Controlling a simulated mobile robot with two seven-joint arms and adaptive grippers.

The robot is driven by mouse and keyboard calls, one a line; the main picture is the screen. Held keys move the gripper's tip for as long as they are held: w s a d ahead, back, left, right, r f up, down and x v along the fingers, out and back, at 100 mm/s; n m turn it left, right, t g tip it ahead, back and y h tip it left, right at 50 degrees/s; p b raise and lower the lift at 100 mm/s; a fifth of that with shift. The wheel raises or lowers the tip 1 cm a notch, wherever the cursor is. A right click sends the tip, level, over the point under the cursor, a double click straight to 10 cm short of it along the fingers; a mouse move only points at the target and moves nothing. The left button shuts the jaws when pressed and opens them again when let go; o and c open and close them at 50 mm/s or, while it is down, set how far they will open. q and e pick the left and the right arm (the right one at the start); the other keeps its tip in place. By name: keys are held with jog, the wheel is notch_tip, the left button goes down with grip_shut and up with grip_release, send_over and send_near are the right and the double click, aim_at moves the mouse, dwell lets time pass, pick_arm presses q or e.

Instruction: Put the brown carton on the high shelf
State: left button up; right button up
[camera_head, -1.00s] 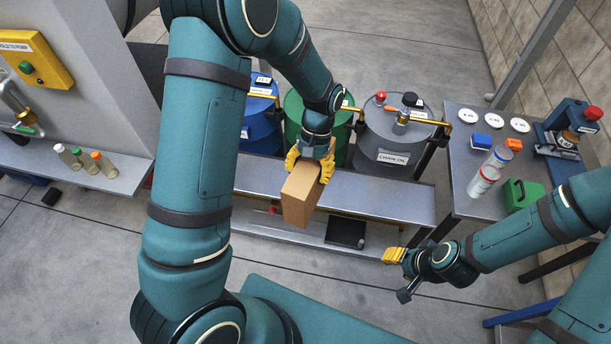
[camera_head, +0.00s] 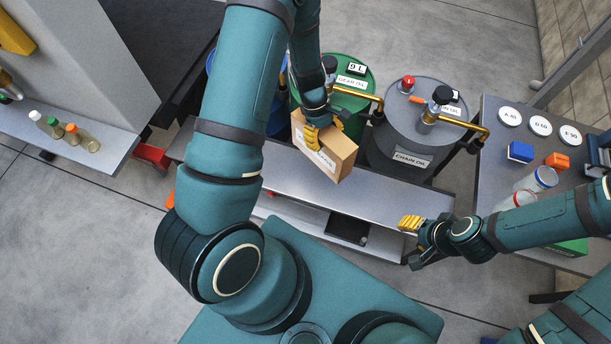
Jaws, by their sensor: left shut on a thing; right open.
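The brown carton (camera_head: 343,151) is held in the air by my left gripper (camera_head: 318,134), whose yellow fingers are shut on it. The carton is tilted and shows a white label on one side, partly covered by the fingers. It appears in front of the green drum, over the grey bench. My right gripper (camera_head: 411,223) has yellow fingers and is empty, near the right end of the bench. No shelf clearly recognisable as the high shelf is in view.
A green drum (camera_head: 352,92) and a grey chain oil drum (camera_head: 400,134) with brass taps stand behind the grey bench (camera_head: 390,192). A side table (camera_head: 490,125) at right holds jars and blocks. Small bottles (camera_head: 70,134) stand on a ledge at left.

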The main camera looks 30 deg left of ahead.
pick_arm(q)
jog(key=a+f+n, duration=0.1)
jog(key=a+f+n+t+b, duration=0.1)
jog(key=a+f+n, duration=0.1)
jog(key=s+a+f+n+t, duration=0.1)
jog(key=a+f+n, duration=0.1)
jog(key=shift+f, duration=0.2)
jog(key=shift+n, duration=0.4)
notch_tip(320, 180, down, 6)
jog(key=shift+a+f+b, duration=0.1)
jog(key=shift+b, duration=1.1)
jog(key=shift+f+b, duration=0.6)
jog(key=shift+f, duration=1.35)
jog(key=o, duration=1.4)
jog(key=shift+f, duration=0.1)
jog(key=shift+c, duration=0.2)
jog(key=p, duration=0.4)
send_near(307, 152)
jog(key=f, duration=0.2)
jog(key=a+f, duration=0.1)
jog(key=f, duration=0.1)
jog(key=shift+w+a, duration=0.1)
jog(key=shift+w, duration=0.1)
